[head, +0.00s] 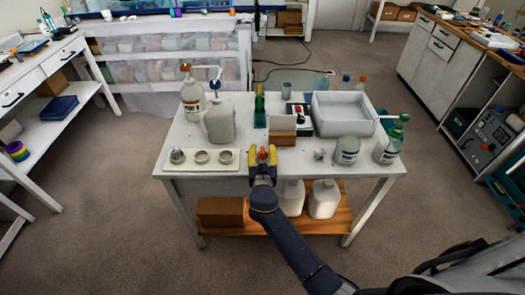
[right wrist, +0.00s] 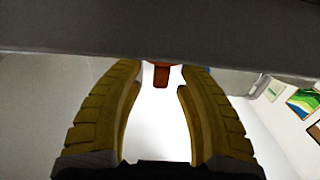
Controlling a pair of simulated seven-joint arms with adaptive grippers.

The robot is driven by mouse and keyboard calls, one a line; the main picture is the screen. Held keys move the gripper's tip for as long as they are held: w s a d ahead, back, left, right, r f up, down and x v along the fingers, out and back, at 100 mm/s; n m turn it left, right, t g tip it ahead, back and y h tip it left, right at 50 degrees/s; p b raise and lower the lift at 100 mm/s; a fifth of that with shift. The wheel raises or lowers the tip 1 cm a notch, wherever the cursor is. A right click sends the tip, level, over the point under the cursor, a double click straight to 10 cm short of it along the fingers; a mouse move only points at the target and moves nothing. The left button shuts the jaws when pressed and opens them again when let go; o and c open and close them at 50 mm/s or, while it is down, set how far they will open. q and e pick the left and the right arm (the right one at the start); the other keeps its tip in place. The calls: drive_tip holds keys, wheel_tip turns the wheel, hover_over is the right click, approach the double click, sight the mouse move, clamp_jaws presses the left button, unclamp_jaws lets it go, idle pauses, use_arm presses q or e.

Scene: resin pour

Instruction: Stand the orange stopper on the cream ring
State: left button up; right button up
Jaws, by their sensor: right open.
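My right gripper (head: 263,158) is at the table's front edge, its yellow fingers open. The orange stopper (head: 263,154) shows between the fingertips in the head view. In the right wrist view an orange-red piece, which looks like the stopper (right wrist: 161,76), shows between the open fingers (right wrist: 160,92), with gaps on both sides. A pale tray (head: 190,167) at the table's front left carries small round pieces. Two look like rings, a middle one (head: 202,156) and a right one (head: 225,156); I cannot tell which is the cream ring. My left gripper is not in view.
A wooden block (head: 282,138) stands just behind my right gripper. A white jug (head: 219,122) and a pump bottle (head: 192,99) stand behind the tray. Tabletop between tray and gripper is clear.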

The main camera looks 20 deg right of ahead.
drive_tip(key=v, duration=1.1)
drive_tip(key=shift+s+a+r, duration=0.1)
drive_tip(key=shift+s+r, duration=0.1)
drive_tip(key=shift+r, duration=1.05)
drive_tip(key=shift+s+a+r, duration=0.1)
drive_tip(key=shift+s+r, duration=0.05)
drive_tip(key=shift+r, duration=1.15)
